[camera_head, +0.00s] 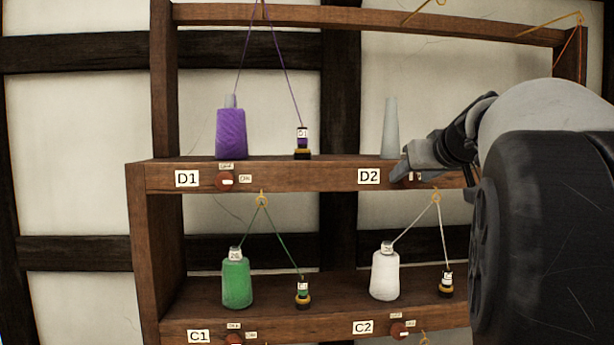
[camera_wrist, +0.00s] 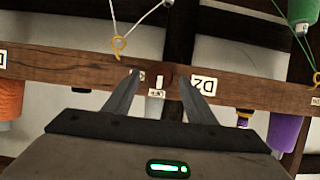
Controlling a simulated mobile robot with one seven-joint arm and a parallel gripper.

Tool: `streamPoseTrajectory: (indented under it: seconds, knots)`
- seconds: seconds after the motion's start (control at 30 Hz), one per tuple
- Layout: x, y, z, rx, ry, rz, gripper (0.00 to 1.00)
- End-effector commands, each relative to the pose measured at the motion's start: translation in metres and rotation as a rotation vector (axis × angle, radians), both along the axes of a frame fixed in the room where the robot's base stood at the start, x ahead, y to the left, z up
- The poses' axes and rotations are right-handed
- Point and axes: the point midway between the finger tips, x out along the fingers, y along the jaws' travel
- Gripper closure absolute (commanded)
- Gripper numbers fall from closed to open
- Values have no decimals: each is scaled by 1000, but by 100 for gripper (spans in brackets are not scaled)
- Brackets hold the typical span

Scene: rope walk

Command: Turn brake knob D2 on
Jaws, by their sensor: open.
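Brake knob D2 is a dark reddish knob (camera_wrist: 167,76) with a pale mark, on the front of the upper shelf rail. The wrist view is upside down, so the D2 label (camera_wrist: 204,84) appears right of the knob. The D2 label (camera_head: 369,176) also shows in the head view, where my gripper mostly covers the knob. My gripper (camera_wrist: 157,78) is open, its fingertips on either side of the knob; contact cannot be told. Small tags sit left of the knob (camera_wrist: 140,76) and below it (camera_wrist: 157,93). The pale mark seems to point toward the lower tag.
A bare grey cone (camera_head: 390,130) stands above D2. A purple cone (camera_head: 231,135) stands above knob D1 (camera_head: 224,182). Below are a green cone (camera_head: 237,282) and a white cone (camera_head: 385,277), with threads rising to yellow hooks (camera_head: 435,198). My arm hides the right side.

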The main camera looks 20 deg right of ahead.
Motion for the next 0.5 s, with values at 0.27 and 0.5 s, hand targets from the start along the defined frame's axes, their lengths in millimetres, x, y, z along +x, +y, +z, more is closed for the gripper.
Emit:
streamPoseTrajectory:
  seconds: [0.27,0.5]
  knots:
    - [0,-2,-3,0,0,-2,49]
    - [0,-2,-3,0,0,-1,66]
